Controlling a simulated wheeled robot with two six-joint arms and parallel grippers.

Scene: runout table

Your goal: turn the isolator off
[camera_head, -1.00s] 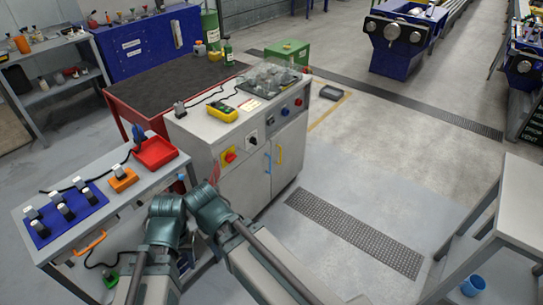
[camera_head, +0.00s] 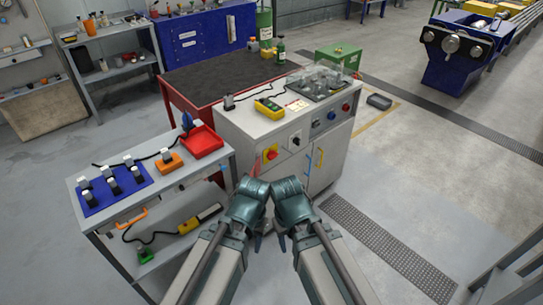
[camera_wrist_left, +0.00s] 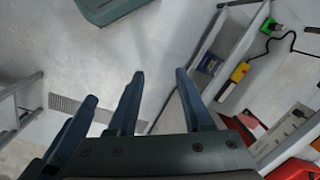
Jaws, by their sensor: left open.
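The isolator (camera_head: 270,153), a red rotary knob on a yellow plate, is on the front of the grey cabinet (camera_head: 246,160), at the left of the upper panel. I cannot tell its exact knob angle. My left gripper (camera_head: 258,243) is low in the head view, nearer to me than the cabinet and apart from the isolator, its fingers mostly hidden by my arm. In the left wrist view its dark blue fingers (camera_wrist_left: 158,88) are spread with nothing between them. My right gripper (camera_head: 283,243) shows only as a small dark tip beside it.
A black knob (camera_head: 295,140) and blue and yellow handles are also on the cabinet front. A lower shelf holds a yellow tool (camera_head: 200,220).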

